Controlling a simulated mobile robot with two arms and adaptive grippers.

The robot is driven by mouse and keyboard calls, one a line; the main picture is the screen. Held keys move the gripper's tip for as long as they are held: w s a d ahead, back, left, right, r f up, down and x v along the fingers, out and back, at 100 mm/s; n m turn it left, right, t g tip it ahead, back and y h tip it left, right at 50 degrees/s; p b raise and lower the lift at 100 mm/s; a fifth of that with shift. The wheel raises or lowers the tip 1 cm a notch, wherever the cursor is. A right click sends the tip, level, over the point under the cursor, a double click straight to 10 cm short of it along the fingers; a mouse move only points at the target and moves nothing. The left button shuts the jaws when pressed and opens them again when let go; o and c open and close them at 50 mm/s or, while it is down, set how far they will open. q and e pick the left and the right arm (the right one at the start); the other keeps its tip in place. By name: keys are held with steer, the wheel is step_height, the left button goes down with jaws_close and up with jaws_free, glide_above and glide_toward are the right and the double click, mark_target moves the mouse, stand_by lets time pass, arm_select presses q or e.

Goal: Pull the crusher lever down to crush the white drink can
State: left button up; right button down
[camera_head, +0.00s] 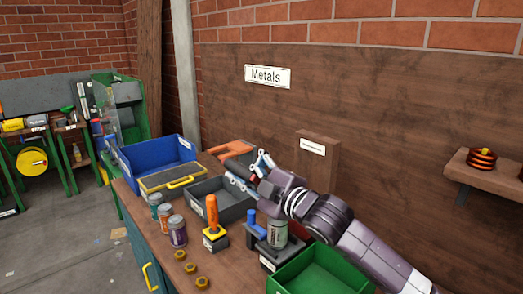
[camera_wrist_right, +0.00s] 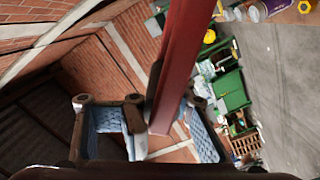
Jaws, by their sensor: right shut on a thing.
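My right arm comes in from the lower right in the head view. Its gripper (camera_head: 252,168) is above the back of the workbench, with its fingers around part of a red-orange lever (camera_head: 233,148). In the right wrist view the red bar of the lever (camera_wrist_right: 183,60) runs between the blue finger pads, and the gripper (camera_wrist_right: 155,130) is shut on it. A pale grey-white drink can (camera_head: 277,233) stands on a dark base with a white label, below my forearm. My arm hides much of the area around it. My left gripper is not in view.
On the workbench are a blue bin (camera_head: 160,155), a dark grey tray (camera_head: 222,192), several cans at the left edge, an orange-handled device (camera_head: 212,215) and brass nuts. A green bin (camera_head: 315,275) is at the front right. A wooden block (camera_head: 318,160) stands against the wall.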

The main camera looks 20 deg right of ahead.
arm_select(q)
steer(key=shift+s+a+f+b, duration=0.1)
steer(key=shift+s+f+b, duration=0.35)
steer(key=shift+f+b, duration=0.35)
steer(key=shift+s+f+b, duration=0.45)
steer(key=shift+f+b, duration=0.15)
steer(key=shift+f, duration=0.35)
arm_select(e)
steer(key=s+a+f+n, duration=0.1)
steer(key=a+f+n, duration=0.2)
steer(key=a+f, duration=0.2)
steer(key=shift+s+a+f, duration=0.15)
steer(key=shift+s+f, duration=0.1)
steer(key=shift+f, duration=1.05)
steer(key=c, duration=1.8)
jaws_free()
steer(key=shift+c, duration=0.2)
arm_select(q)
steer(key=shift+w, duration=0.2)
arm_select(e)
steer(key=shift+o, duration=0.8)
steer(key=shift+f, duration=0.1)
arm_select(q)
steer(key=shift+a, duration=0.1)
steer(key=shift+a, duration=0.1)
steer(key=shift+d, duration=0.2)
arm_select(e)
steer(key=v, duration=1.2)
